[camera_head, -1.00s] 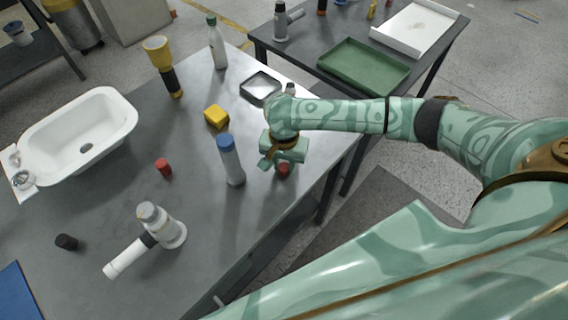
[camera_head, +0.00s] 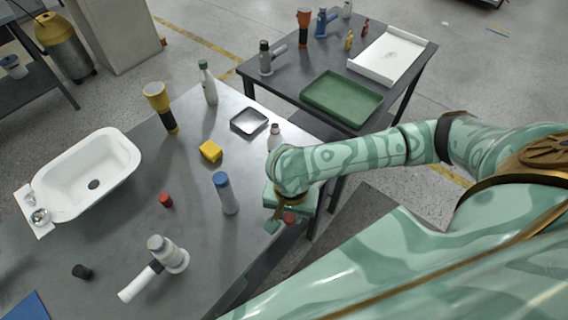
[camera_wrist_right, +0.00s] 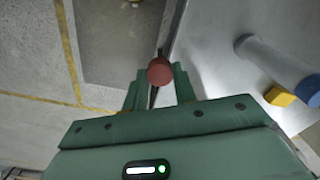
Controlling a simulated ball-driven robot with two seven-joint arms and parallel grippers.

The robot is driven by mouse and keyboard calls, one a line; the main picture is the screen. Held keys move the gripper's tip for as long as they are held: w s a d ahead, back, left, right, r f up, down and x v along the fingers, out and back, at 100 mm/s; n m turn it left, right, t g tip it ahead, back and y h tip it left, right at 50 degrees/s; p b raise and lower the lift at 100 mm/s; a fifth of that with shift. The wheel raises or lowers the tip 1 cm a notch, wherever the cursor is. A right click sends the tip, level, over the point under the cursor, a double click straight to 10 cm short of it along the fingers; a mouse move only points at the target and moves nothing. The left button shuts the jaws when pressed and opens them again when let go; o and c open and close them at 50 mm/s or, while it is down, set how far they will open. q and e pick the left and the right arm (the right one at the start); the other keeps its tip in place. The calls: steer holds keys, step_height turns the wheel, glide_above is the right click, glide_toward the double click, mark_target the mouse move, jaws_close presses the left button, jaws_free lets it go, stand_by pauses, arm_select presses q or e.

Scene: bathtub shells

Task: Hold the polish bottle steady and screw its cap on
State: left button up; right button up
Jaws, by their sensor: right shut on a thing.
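My right gripper (camera_head: 290,212) is shut on a red cap (camera_head: 291,218), over the table's right edge. In the wrist view the red cap (camera_wrist_right: 160,72) sits between the fingertips of my right gripper (camera_wrist_right: 160,82). A small bottle with a dark top (camera_head: 274,134) stands just behind my right wrist, partly hidden. A bottle with a blue top (camera_head: 226,194) stands upright left of the gripper, apart from it. A white bottle with a green top (camera_head: 208,85) stands farther back. I cannot tell which one is the polish bottle. My left gripper is out of view.
The grey table (camera_head: 130,220) also holds a second red cap (camera_head: 165,199), a black cap (camera_head: 82,271), a yellow block (camera_head: 210,151), a metal tray (camera_head: 248,122), a flashlight (camera_head: 160,106), a white shower-like fitting (camera_head: 160,262) and a white tub (camera_head: 85,170). A second table stands behind.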

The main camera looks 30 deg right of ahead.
steer(key=shift+s+r, duration=0.15)
steer(key=shift+s, duration=0.2)
steer(key=w+d+r+n+b, duration=0.1)
steer(key=w+r+n+b, duration=0.2)
steer(key=r, duration=0.4)
steer(key=w+d+r+n+b, duration=0.1)
steer(key=w+r+n+b, duration=0.2)
steer(key=r+n, duration=0.2)
steer(key=shift+r+n, duration=0.4)
steer(key=shift+r, duration=0.55)
steer(key=shift+w, duration=0.1)
